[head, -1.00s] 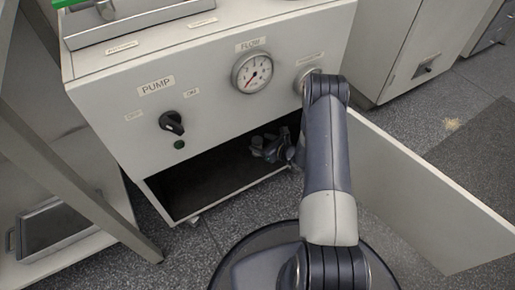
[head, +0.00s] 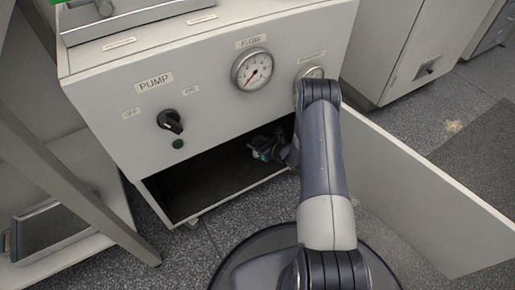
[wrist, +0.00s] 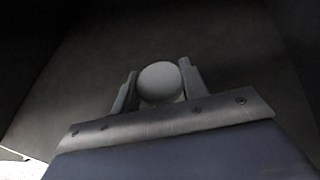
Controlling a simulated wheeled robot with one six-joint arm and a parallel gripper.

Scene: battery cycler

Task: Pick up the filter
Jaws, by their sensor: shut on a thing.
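The filter (wrist: 160,82) shows in the wrist view as a pale grey, round-topped piece between the two fingers of my gripper (wrist: 158,88). The fingers press on it from both sides, and its lower part is hidden by the gripper body. In the head view my gripper (head: 262,152) is inside the dark opening of the pump cabinet (head: 215,110), near its right side. The filter cannot be made out clearly there. I cannot tell whether it touches the cabinet floor.
The cabinet door (head: 420,190) stands open on the right, beside my arm. The cabinet front has a knob (head: 170,121) and a flow gauge (head: 252,69). A metal frame leg (head: 70,180) stands at the left. The left part of the compartment floor (head: 190,190) is clear.

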